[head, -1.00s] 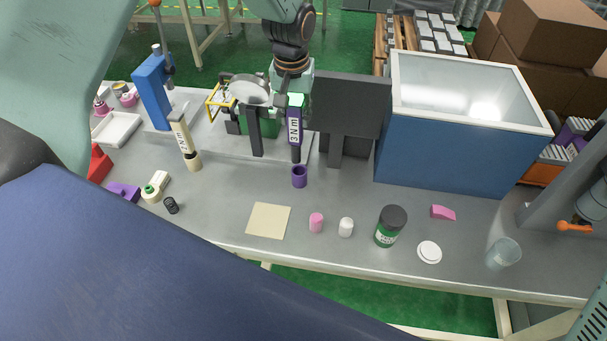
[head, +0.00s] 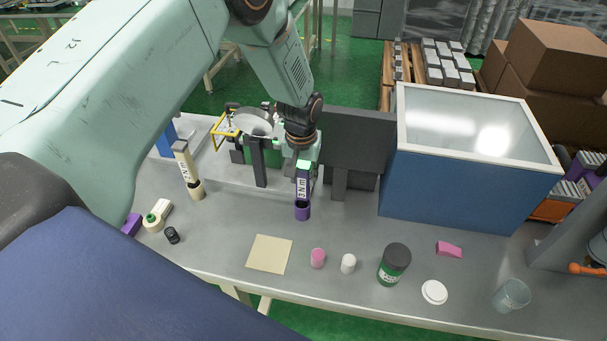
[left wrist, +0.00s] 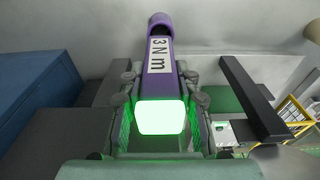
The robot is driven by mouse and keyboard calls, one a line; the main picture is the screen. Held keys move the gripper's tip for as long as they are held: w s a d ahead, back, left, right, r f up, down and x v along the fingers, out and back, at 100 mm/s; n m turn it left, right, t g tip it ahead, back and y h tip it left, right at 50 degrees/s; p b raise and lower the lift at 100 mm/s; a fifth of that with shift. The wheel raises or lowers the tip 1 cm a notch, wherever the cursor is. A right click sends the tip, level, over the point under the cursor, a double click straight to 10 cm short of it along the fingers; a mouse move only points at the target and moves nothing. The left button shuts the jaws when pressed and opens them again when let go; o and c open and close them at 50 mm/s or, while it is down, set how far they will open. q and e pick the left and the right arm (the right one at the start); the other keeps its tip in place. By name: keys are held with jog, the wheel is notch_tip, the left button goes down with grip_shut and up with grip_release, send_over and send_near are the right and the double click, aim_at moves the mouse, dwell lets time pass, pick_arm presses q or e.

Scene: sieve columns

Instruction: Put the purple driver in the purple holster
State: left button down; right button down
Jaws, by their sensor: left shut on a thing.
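The purple driver (head: 303,186), with a white "3 N m" label and a lit green-white end, stands close to upright. My left gripper (head: 305,164) is shut on its upper part; in the left wrist view the driver (left wrist: 161,60) lies between the two fingers. The purple holster (head: 302,212) is a small cup on the grey bench. The driver's lower end meets the holster's mouth and appears to enter it; how deep is hidden. In the left wrist view the holster (left wrist: 160,18) shows at the driver's far end. My right gripper is not in view.
A cream driver stands in a holder (head: 188,172) at left. A dark panel (head: 352,140) and a blue bin (head: 455,190) stand right of the holster. A cream square (head: 269,254), pink cup (head: 317,258), white cup (head: 348,263) and green jar (head: 394,264) are in front.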

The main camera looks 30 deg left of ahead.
pick_arm(q)
jog(key=shift+d+f, duration=0.1)
jog(key=shift+f, duration=0.1)
jog(key=shift+s+a+r, duration=0.15)
jog(key=shift+s+a, duration=0.05)
jog(key=shift+s, duration=0.05)
jog(key=c, duration=1.4)
grip_release()
jog(key=shift+w+f, duration=0.1)
jog(key=shift+f, duration=0.2)
jog(key=shift+o, duration=1.4)
jog(key=shift+w+d, duration=0.15)
jog(key=shift+o, duration=0.7)
jog(key=shift+s+r, duration=0.1)
jog(key=shift+s, duration=0.15)
jog(key=shift+w+r, duration=0.15)
jog(key=shift+r, duration=0.2)
jog(key=r, duration=0.3)
jog(key=s+r, duration=0.1)
jog(key=r, duration=0.3)
jog(key=r+b, duration=0.1)
jog(key=r, duration=0.2)
jog(key=shift+s+r, duration=0.15)
jog(key=shift+s, duration=0.05)
jog(key=shift+d+r, duration=0.15)
jog(key=shift+r, duration=0.4)
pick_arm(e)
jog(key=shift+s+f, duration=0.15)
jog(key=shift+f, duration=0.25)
